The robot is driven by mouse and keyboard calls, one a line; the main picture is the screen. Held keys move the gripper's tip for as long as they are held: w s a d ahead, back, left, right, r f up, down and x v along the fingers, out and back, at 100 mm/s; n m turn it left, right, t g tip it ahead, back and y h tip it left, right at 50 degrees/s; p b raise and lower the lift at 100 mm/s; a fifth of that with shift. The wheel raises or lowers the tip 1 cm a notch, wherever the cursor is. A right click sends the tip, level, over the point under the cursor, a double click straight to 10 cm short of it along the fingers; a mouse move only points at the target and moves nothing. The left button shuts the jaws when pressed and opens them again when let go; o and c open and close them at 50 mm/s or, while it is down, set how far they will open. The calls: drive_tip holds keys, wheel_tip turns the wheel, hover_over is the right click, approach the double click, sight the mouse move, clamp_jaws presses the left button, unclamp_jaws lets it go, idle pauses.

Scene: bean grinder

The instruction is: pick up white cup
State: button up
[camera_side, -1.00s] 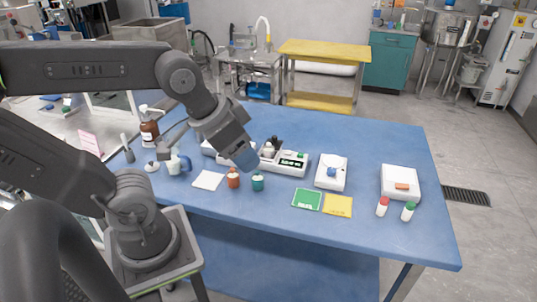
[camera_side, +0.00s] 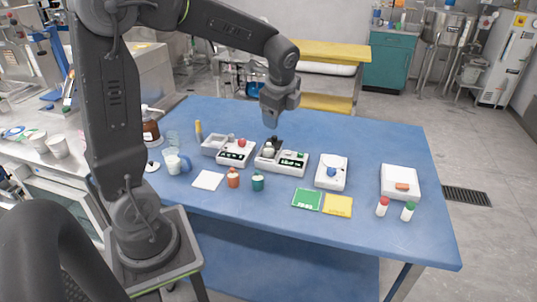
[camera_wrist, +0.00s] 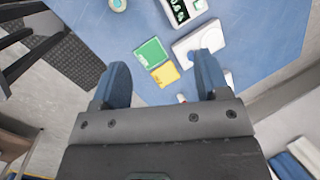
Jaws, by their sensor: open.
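A white cup (camera_side: 173,162) stands at the left part of the blue table, with a blue item (camera_side: 185,163) close beside it; whether they touch or are joined cannot be told. My gripper (camera_side: 271,121) is raised over the back middle of the table, well to the right of the cup and away from it. In the wrist view my gripper (camera_wrist: 160,66) shows its two blue fingers spread apart with nothing held between them. The white cup does not show in the wrist view.
Devices (camera_side: 283,160) stand mid-table. An orange jar (camera_side: 233,178) and a teal jar (camera_side: 257,182) stand in front. A white square (camera_side: 208,180) lies right of the cup. A brown bottle (camera_side: 150,130) stands behind it. More white cups (camera_side: 57,147) stand on the left counter.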

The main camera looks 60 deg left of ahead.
sight(269, 143)
drive_tip(key=w+a+f+m, duration=0.1)
drive_tip(key=a+f, duration=0.3)
drive_tip(key=f, duration=0.2)
drive_tip(key=w+a+f+m+g, duration=0.1)
drive_tip(key=w+a+f+m, duration=0.1)
drive_tip(key=a+f, duration=0.3)
drive_tip(key=w+a+f+m, duration=0.1)
drive_tip(key=a+f, duration=0.3)
drive_tip(key=f, duration=0.4)
drive_tip(key=shift+w+a+f+m+g+y, duration=0.2)
drive_tip(key=shift+a+m+g+y, duration=0.2)
drive_tip(key=shift+m, duration=0.3)
drive_tip(key=shift+r, duration=0.1)
drive_tip(key=shift+c, duration=0.5)
drive_tip(key=c, duration=1)
drive_tip(key=shift+o, duration=0.2)
